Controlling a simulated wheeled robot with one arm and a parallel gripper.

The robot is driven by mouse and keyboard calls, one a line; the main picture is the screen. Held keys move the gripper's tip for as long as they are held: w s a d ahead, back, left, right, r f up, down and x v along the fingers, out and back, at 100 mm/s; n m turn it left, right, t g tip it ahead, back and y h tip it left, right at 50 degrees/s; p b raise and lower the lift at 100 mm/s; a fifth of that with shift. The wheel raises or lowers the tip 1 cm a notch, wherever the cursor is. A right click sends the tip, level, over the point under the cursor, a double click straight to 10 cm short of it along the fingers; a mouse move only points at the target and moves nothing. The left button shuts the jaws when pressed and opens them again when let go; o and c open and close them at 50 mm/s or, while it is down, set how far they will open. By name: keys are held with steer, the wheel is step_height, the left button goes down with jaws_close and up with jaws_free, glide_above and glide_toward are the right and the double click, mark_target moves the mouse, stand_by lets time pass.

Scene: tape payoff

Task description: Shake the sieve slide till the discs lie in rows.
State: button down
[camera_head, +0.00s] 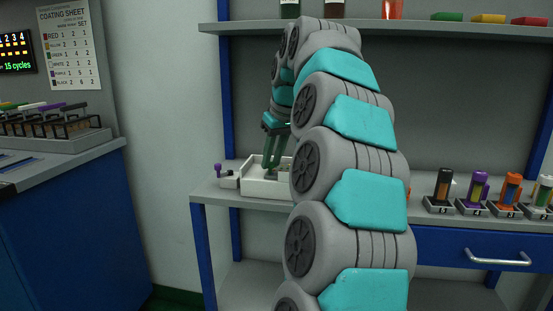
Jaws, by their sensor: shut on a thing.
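A white open-topped box (258,190), which looks like the sieve unit, sits on the grey workbench (208,192) left of centre. A small block with a purple knob (218,170) stands at its left end. My gripper (269,167) reaches down into the box from above, its green fingers close together. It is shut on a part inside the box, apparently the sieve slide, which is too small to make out. My arm hides the right part of the box. I cannot see any discs or how they lie.
Several coloured bottles (476,190) stand in small holders on the bench at right, above a blue drawer (478,252). A shelf (450,33) with jars and coloured blocks runs above. At left, a blue cabinet (70,230) carries a rack (60,128) beneath a coating chart (72,48).

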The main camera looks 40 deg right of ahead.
steer(key=shift+s+d, duration=0.1)
steer(key=shift+s, duration=0.05)
steer(key=c, duration=0.7)
jaws_free()
steer(key=v, duration=0.5)
steer(key=shift+d, duration=0.1)
steer(key=shift+p+v, duration=0.7)
steer(key=shift+v, duration=0.6)
